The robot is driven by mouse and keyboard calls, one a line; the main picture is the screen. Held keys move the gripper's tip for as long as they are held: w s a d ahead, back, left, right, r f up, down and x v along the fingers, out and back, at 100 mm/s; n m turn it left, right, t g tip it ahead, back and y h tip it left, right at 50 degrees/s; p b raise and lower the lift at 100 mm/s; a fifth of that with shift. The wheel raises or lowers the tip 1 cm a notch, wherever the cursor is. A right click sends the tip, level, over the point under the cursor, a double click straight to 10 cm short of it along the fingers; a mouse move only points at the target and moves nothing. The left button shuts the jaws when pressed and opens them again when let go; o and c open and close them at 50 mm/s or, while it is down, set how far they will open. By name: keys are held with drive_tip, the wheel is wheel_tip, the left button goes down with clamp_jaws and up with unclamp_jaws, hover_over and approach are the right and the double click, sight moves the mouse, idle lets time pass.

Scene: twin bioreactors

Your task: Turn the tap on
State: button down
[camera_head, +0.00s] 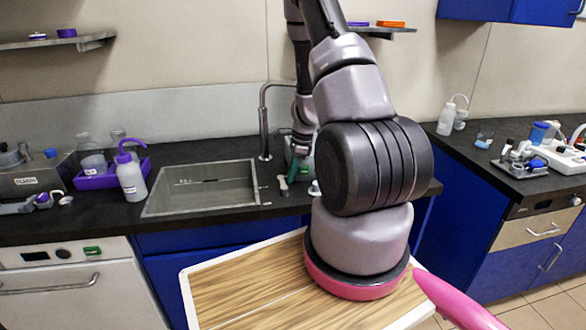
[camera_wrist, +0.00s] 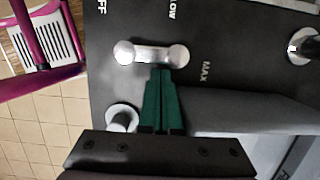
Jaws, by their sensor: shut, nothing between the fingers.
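The tap's curved metal spout (camera_head: 264,125) stands behind the sink's right side in the head view. In the wrist view a short metal lever handle (camera_wrist: 152,54) with rounded ends lies over a dark surface marked "OFF", "LOW" and "MAX". My gripper (camera_wrist: 161,72) is shut and empty, its green fingers together. The fingertips are right beside the middle of the lever; I cannot tell whether they touch it.
The sink (camera_head: 205,188) is empty and set in the black counter. A white wash bottle (camera_head: 131,180) and a purple tray (camera_head: 95,181) stand left of it. In the wrist view a round metal post (camera_wrist: 122,118) is close beside the fingers, and another metal fitting (camera_wrist: 302,44) is at right.

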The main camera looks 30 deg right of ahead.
drive_tip(key=shift+a, duration=0.1)
drive_tip(key=shift+w+a+n, duration=0.3)
drive_tip(key=shift+a+n, duration=0.1)
drive_tip(key=shift+a, duration=0.05)
